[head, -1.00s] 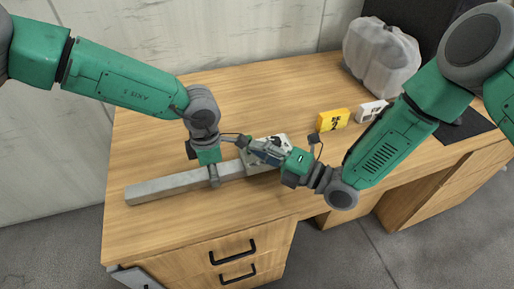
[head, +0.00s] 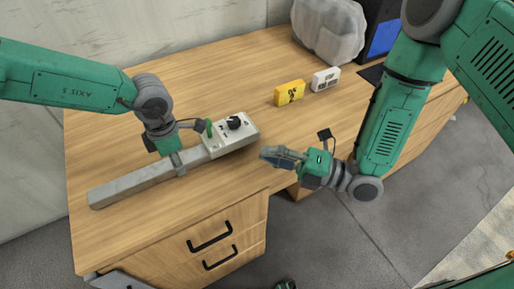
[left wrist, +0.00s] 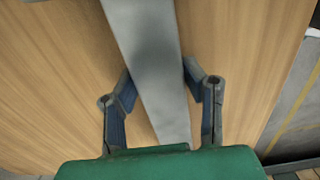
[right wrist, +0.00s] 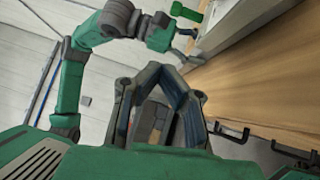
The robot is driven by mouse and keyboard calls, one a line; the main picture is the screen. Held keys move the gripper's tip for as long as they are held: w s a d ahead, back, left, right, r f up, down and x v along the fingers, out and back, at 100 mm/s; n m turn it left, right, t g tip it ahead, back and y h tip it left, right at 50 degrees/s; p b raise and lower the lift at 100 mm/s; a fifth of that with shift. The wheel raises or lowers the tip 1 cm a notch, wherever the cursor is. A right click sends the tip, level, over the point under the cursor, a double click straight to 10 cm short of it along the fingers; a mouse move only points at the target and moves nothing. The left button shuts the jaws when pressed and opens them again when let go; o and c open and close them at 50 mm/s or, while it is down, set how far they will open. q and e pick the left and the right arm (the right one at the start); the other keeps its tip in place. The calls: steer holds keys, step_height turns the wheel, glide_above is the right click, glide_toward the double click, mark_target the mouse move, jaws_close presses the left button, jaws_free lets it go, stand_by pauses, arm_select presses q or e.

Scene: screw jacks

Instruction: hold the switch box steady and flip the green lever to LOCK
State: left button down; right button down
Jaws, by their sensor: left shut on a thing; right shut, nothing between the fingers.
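The switch box (head: 232,140) is a pale panel at the right end of a long grey bar (head: 125,186) on the desk. A green lever (head: 209,128) stands up at the panel's left part, beside a black knob (head: 234,122). The panel's lettering is too small to read. My left gripper (head: 178,165) is shut on the grey bar, left of the panel. In the left wrist view its fingers (left wrist: 160,78) straddle the bar (left wrist: 148,45). My right gripper (head: 266,153) is shut and empty, just right of the box and apart from it.
A yellow block (head: 289,92) and a white block (head: 326,79) stand on the desk behind the box. A translucent grey container (head: 328,30) stands at the back.

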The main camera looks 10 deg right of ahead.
steer(key=shift+d+f+m+g+h, duration=0.1)
steer(key=shift+d+m+g+h, duration=0.15)
steer(key=shift+m+h, duration=0.3)
steer(key=shift+a, duration=0.1)
glide_toward(208, 129)
steer(key=a, duration=0.5)
steer(key=shift+w+a+r, duration=0.15)
steer(key=shift+w+a, duration=0.15)
steer(key=shift+w, duration=0.25)
steer(key=shift+w+a+r, duration=0.15)
steer(key=shift+w+a, duration=0.2)
steer(key=shift+w, duration=0.25)
steer(key=shift+w+a, duration=0.1)
steer(key=shift+w, duration=0.35)
